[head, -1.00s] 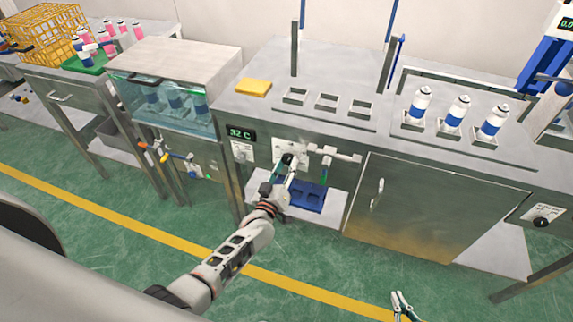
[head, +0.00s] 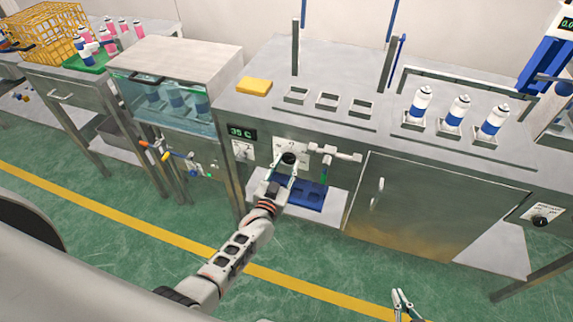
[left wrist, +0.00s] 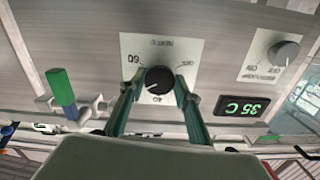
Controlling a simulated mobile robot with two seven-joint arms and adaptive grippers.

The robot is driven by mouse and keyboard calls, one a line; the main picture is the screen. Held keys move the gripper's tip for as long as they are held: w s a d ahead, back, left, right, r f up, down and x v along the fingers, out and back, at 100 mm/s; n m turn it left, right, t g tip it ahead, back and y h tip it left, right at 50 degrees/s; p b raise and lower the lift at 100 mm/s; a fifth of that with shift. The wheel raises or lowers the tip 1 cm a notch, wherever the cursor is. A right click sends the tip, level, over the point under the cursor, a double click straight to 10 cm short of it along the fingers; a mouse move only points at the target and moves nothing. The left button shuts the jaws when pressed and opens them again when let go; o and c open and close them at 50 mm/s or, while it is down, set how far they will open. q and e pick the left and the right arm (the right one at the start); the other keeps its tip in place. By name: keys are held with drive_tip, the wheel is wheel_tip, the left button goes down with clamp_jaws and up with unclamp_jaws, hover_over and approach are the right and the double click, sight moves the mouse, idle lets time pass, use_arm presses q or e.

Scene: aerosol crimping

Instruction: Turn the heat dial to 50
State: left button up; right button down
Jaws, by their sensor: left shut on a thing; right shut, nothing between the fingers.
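The heat dial (left wrist: 159,80) is a black round knob on a white plate marked with numbers, among them 60 and 40; its pointer's exact reading is hard to tell. It also shows in the head view (head: 289,158). My left gripper (left wrist: 158,84) is shut on the dial, one finger on each side. In the head view the left gripper (head: 285,164) reaches it from below. The green display (left wrist: 241,108) reads 35 C, and it also shows in the head view (head: 241,133). My right gripper (head: 400,296) is shut and empty at the bottom edge, away from the panel.
A second grey knob (left wrist: 285,53) sits on its own plate beside the display. A valve with a green handle (left wrist: 61,87) is close to the left gripper. A blue tray (head: 306,195) is below the panel. Several blue-and-white cans (head: 459,112) stand on the bench top.

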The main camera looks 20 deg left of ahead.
idle(0.4)
use_arm(q)
drive_tip(key=o, duration=1.1)
drive_tip(key=s, duration=1.2)
drive_tip(key=shift+a, duration=0.2)
